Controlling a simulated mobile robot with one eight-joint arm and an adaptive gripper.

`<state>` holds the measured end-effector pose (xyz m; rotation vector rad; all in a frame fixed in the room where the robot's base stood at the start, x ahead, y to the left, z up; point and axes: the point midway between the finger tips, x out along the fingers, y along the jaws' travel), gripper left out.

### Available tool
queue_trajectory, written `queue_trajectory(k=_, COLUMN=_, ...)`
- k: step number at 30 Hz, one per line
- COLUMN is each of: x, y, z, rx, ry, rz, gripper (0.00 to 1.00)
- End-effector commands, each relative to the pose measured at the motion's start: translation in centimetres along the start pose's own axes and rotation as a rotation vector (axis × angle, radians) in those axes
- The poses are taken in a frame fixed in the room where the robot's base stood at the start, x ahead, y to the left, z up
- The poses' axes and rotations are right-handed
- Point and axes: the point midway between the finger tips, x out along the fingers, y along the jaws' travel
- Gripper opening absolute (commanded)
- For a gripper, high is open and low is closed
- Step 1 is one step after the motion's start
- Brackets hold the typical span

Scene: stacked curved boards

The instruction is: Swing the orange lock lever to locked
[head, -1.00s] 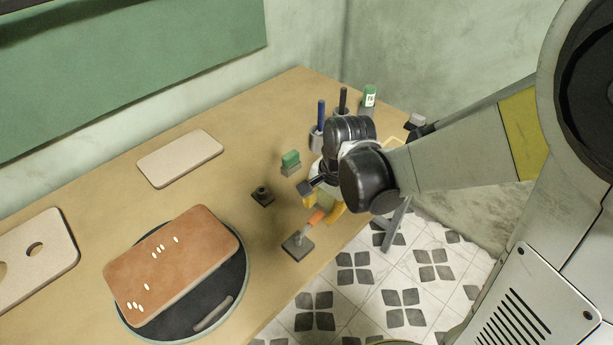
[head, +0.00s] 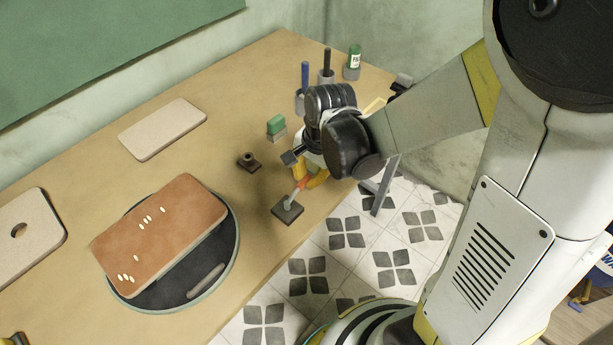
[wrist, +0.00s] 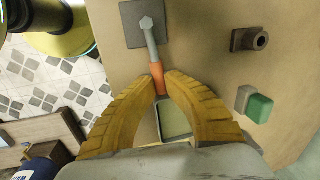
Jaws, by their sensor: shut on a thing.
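The lock lever has a grey arm and an orange handle (head: 300,185). It stands on a dark square plate (head: 284,215) near the table's front edge. In the wrist view the plate (wrist: 133,36) is at the top and the orange handle (wrist: 158,80) points down toward my palm. My gripper (wrist: 156,84) has its two yellow fingers closed around the end of the handle, one on each side. In the head view my gripper (head: 315,181) is at the handle's far end, partly hidden by my wrist.
A brown board (head: 160,232) lies on a dark round turntable (head: 197,262). A dark post on a base (head: 249,162) and a green-topped block (head: 276,127) stand near the lever. Pale boards (head: 163,128) lie left. Holders with tools (head: 326,76) and a green bottle (head: 352,64) stand behind.

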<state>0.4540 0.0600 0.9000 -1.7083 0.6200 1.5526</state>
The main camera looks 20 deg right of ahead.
Motion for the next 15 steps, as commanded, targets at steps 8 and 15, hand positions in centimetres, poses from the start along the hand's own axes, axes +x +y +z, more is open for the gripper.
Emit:
queue_trajectory(k=8, x=-0.05, y=0.88, z=0.11, rx=0.097, ry=0.019, rz=0.003, gripper=0.00)
queue_trajectory(k=15, x=-0.04, y=0.88, z=0.11, rx=0.097, ry=0.019, rz=0.003, gripper=0.33)
